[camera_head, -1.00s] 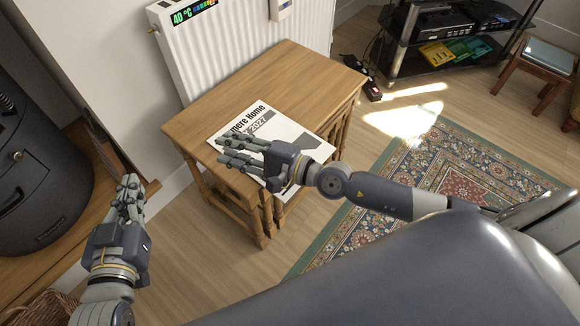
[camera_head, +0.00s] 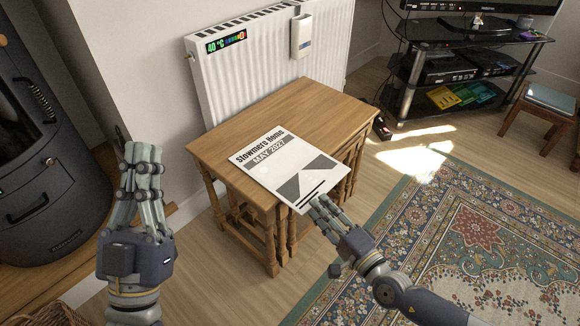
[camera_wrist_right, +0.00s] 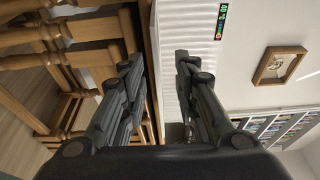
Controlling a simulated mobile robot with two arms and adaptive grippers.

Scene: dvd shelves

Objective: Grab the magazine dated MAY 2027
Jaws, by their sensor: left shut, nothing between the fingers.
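The magazine (camera_head: 290,168) lies flat on the wooden table and reads "Stowmere Home" and "MAY 2027". Its near end reaches the table's front edge and seems to stick out a little past it. My right gripper (camera_head: 317,205) is at this near end, by the lower right corner. In the right wrist view my right gripper (camera_wrist_right: 154,65) has its fingers apart, with the table's edge seen edge-on ahead between them. I cannot tell whether they touch the magazine. My left gripper (camera_head: 143,152) is shut and empty, left of the table.
The wooden table (camera_head: 320,110) is a nest with several legs. A white radiator (camera_head: 270,65) stands right behind it. A black stove (camera_head: 45,160) is at left, a patterned rug (camera_head: 470,240) at right. A black media stand (camera_head: 460,75) is at the back right.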

